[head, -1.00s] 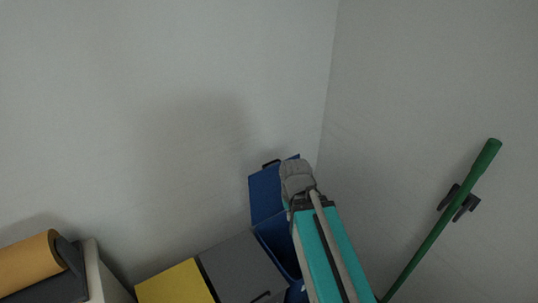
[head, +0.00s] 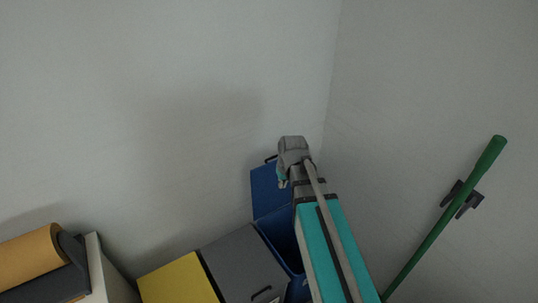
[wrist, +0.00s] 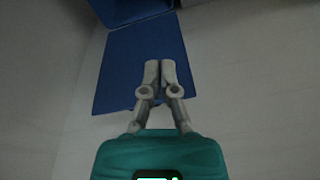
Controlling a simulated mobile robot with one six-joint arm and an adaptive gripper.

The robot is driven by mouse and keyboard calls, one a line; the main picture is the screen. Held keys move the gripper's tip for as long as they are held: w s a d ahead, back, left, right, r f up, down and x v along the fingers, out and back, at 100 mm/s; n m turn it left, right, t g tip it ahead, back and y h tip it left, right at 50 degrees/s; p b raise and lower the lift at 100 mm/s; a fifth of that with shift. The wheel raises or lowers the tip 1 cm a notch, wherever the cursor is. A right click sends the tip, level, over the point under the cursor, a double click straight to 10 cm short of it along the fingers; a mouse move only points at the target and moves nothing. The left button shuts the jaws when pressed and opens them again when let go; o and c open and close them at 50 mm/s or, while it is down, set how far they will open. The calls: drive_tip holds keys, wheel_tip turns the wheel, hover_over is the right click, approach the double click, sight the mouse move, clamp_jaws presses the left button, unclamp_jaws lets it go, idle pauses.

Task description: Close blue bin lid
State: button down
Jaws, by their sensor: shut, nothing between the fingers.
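The blue bin (head: 278,238) stands in the corner at the right end of a row of bins. Its blue lid (head: 264,192) is open and tilted up near the back wall, with a dark handle at its top edge. In the wrist view the lid (wrist: 122,62) fills the upper middle, and part of the bin (wrist: 125,8) shows at the top edge. My gripper (wrist: 160,66) is shut and empty, its fingertips overlapping the lid in that view. I cannot tell whether they touch it. In the head view my wrist is beside the lid's upper right, and the fingers are mostly hidden.
A grey lid (head: 240,266) and a yellow lid (head: 180,282) lie closed to the left of the blue bin. A green pole (head: 450,210) hangs on a dark wall holder at right. An orange roll (head: 30,250) is at far left. Walls meet close behind the bin.

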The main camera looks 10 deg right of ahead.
drive_tip(key=w+n+t, duration=0.1)
drive_tip(key=w, duration=0.5)
drive_tip(key=w+r+n+t+y, duration=0.1)
drive_tip(key=w, duration=0.5)
drive_tip(key=w+d+r+t, duration=0.1)
drive_tip(key=w, duration=0.5)
drive_tip(key=shift+w+r+n+t, duration=0.1)
drive_tip(key=shift+w+n+t, duration=0.2)
drive_tip(key=shift+w+n, duration=0.1)
drive_tip(key=b+x, duration=0.8)
drive_tip(key=x, duration=0.2)
drive_tip(key=shift+a+b, duration=0.15)
drive_tip(key=shift+b, duration=0.15)
drive_tip(key=shift+s, duration=0.15)
